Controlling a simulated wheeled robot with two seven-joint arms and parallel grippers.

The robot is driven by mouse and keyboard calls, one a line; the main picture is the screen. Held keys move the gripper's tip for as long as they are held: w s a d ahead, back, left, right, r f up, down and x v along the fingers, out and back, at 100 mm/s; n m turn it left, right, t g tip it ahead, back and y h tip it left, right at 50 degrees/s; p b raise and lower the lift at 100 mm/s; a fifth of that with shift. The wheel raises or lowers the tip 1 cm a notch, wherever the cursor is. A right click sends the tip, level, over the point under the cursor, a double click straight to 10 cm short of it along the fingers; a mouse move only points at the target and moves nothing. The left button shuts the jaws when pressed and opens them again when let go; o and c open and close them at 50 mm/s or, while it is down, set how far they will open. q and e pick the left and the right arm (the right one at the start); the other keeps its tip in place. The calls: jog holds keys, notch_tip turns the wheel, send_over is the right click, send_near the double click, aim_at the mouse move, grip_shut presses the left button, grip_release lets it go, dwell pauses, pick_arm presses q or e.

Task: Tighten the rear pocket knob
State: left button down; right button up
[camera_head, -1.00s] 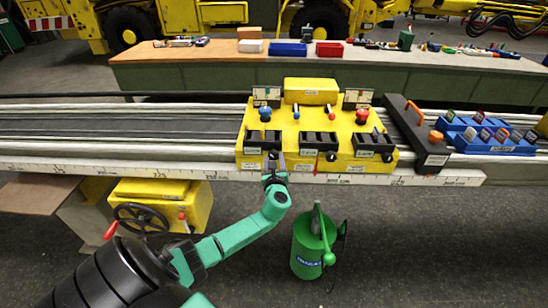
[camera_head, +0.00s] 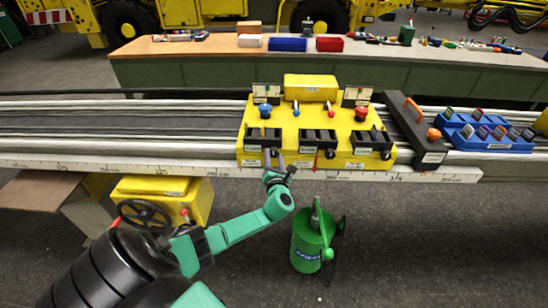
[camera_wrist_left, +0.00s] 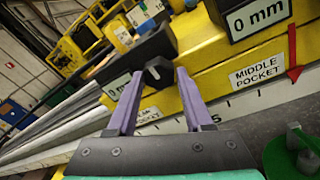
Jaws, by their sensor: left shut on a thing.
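The rear pocket knob (camera_wrist_left: 155,72) is black with a white mark, on the end of a black pocket block at the left of the yellow fixture (camera_head: 318,92). My left gripper (camera_wrist_left: 156,80) has purple fingers, one on each side of this knob, and is shut on it. The middle pocket knob (camera_head: 331,154) and the right-hand one (camera_head: 386,155) are free. My right gripper is not in view.
A white ruled rail (camera_head: 220,171) runs along the front. A green can (camera_head: 307,245) stands on the floor right of my arm. A yellow box with a handwheel (camera_head: 145,215) is at left. A blue tray (camera_head: 490,135) lies at right.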

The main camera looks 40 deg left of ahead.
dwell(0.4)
pick_arm(q)
jog(key=shift+c, duration=1.5)
grip_release()
jog(key=v, duration=1.4)
jog(key=shift+s, duration=0.25)
jog(key=shift+d+f, duration=0.1)
